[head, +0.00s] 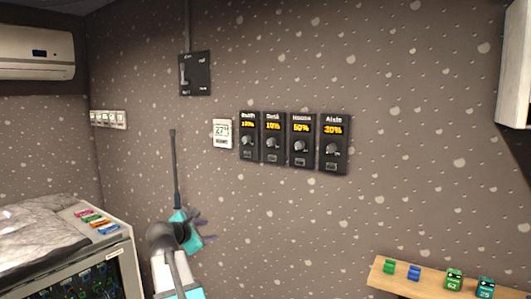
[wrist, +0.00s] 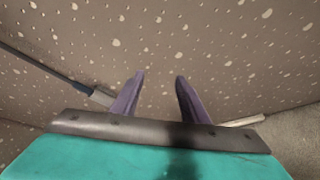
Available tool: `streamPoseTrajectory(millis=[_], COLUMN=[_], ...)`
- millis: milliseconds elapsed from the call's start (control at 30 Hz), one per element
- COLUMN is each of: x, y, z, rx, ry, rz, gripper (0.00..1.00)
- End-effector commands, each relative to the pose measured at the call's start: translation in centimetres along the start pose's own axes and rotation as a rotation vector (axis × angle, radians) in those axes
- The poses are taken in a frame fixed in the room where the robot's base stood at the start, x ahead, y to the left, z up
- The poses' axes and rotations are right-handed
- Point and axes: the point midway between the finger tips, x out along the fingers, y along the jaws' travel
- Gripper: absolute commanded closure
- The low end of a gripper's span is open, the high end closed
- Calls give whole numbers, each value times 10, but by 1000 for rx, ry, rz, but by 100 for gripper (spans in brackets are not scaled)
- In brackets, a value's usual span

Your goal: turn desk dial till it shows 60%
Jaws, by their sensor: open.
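The desk dial (head: 272,143) is the second from the left in a row of black dimmer panels on the wall. Its small orange display seems to read 10%, though the text is blurred. Its round knob is below the display. My gripper (head: 205,226) is low and left of the panels in the head view, well apart from them. In the wrist view my gripper (wrist: 160,75) has its two purple fingers spread, with only bare speckled wall between them. The dial does not show in the wrist view.
Dimmer panels stand close on both sides: one on the left (head: 249,136), the house panel (head: 301,140) and the aisle panel (head: 333,144) on the right. A white thermostat (head: 222,133) is left of them. A wooden shelf (head: 425,281) is lower right. Wall below the panels is clear.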

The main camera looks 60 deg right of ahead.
Motion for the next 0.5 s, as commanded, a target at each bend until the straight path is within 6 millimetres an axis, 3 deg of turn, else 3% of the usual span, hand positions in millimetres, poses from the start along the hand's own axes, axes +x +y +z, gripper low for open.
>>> streamPoseTrajectory(millis=[33, 200, 500], x=[-3, -18, -60], y=[12, 43, 81], z=[25, 102, 232], rx=[-14, -84, -203], ry=[-32, -142, -342], rz=[18, 61, 99], gripper=[60, 60, 60])
